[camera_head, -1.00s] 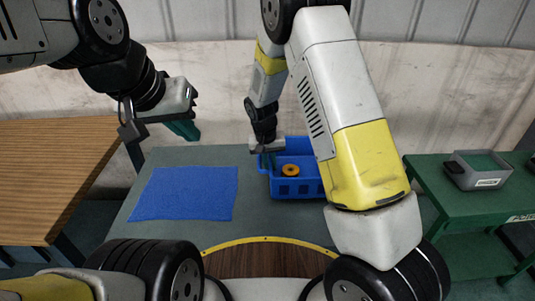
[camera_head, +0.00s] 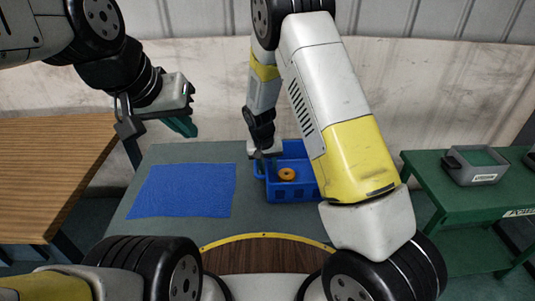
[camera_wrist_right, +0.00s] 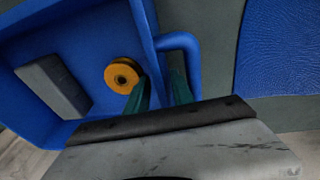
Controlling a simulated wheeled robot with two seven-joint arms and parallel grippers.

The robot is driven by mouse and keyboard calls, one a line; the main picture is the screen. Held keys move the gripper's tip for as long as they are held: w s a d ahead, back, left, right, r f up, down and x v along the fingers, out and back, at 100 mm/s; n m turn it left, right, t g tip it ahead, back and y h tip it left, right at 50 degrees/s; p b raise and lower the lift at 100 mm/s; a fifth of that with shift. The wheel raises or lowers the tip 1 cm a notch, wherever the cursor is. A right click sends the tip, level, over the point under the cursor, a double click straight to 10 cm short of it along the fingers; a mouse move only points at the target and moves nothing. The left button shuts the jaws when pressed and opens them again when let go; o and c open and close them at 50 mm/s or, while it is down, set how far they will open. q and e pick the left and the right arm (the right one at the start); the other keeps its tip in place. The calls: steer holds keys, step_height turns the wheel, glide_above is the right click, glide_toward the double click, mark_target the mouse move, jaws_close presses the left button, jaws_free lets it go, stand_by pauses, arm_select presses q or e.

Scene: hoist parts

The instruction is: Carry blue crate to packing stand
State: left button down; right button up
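The blue crate (camera_head: 292,192) stands on the grey-green table; the right wrist view shows its wall (camera_wrist_right: 142,25) and a looped side handle (camera_wrist_right: 182,40). An orange-yellow ring (camera_head: 286,174) and a grey block (camera_wrist_right: 52,84) lie inside. My right gripper (camera_head: 264,155) is down at the crate's left side. Its green fingers (camera_wrist_right: 160,90) straddle the wall there, one inside the crate and one between wall and handle; whether they press on it is unclear. My left gripper (camera_head: 181,126) hangs empty above the table's back left.
A blue mat (camera_head: 182,190) lies bare on the grey-green table (camera_head: 244,225), left of the crate. A wooden table (camera_head: 45,170) stands at the left. A green table (camera_head: 440,188) with a lettered edge at the right bears a grey tray (camera_head: 473,167).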

step_height(320, 180, up, 12)
steer(key=s+a+f, duration=0.1)
steer(key=s, duration=0.1)
steer(key=s+d+r+y, duration=0.1)
steer(key=s+d+r, duration=0.2)
steer(key=r, duration=0.2)
steer(key=s+d+r+t+y, duration=0.1)
steer(key=s+d+r, duration=0.1)
steer(key=r, duration=0.3)
steer(key=s+d+r+y, duration=0.1)
steer(key=s+d+r, duration=0.2)
steer(key=r, duration=0.2)
steer(key=s+d+r+t, duration=0.1)
steer(key=s+d+r, duration=0.1)
steer(key=s, duration=0.6)
steer(key=s+d+r+t, duration=0.2)
steer(key=s+d+r, duration=0.1)
steer(key=s+r, duration=0.2)
steer(key=s, duration=0.2)
steer(key=shift+s+d+r, duration=0.2)
steer(key=shift+s+d, duration=0.05)
steer(key=shift+s, duration=0.15)
